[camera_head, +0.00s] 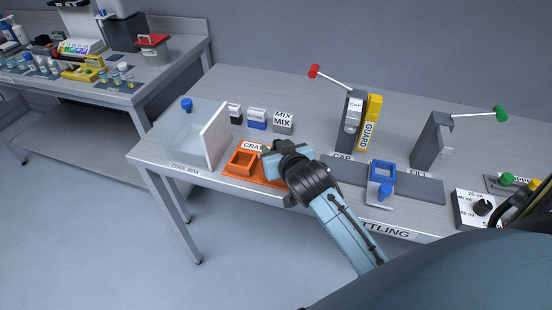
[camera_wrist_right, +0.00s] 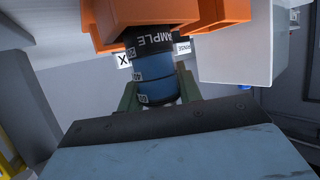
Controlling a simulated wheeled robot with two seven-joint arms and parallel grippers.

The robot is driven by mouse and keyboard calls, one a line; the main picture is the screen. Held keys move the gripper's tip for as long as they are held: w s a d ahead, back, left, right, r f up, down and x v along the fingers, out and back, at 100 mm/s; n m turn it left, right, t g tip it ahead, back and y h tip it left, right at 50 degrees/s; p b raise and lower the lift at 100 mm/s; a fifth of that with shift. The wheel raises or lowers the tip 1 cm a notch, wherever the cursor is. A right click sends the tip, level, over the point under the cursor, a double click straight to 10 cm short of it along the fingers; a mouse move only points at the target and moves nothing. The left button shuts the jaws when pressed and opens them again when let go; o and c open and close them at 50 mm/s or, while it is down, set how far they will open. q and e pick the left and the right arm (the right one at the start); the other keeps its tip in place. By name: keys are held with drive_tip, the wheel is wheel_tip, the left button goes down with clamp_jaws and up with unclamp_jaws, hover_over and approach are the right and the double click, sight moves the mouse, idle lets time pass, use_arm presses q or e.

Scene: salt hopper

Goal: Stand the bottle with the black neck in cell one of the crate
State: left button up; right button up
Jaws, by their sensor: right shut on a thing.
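The orange crate (camera_head: 233,170) sits at the table's front edge. Its left cell shows empty; my right gripper covers the rest. My right gripper (camera_head: 272,153) is over the right part of the crate. In the right wrist view the gripper (camera_wrist_right: 158,95) is shut on a bottle (camera_wrist_right: 155,75) with blue bands and a black band lettered "AMPLE". The orange crate (camera_wrist_right: 222,12) is close beside the bottle's far end there. I cannot tell whether that end is inside a cell. In the head view the bottle is mostly hidden. My left gripper is not in view.
The cool box (camera_head: 217,138) stands just left of the crate. Small labelled blocks (camera_head: 257,119) stand behind it. To the right are the cap press (camera_head: 350,125), yellow guard (camera_head: 371,122), fill stand (camera_head: 430,140) and a blue frame (camera_head: 372,172).

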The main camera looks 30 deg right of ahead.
wheel_tip(320, 180, down, 3)
drive_tip(key=shift+r+b, duration=0.1)
drive_tip(key=shift+b, duration=0.2)
drive_tip(key=o, duration=1)
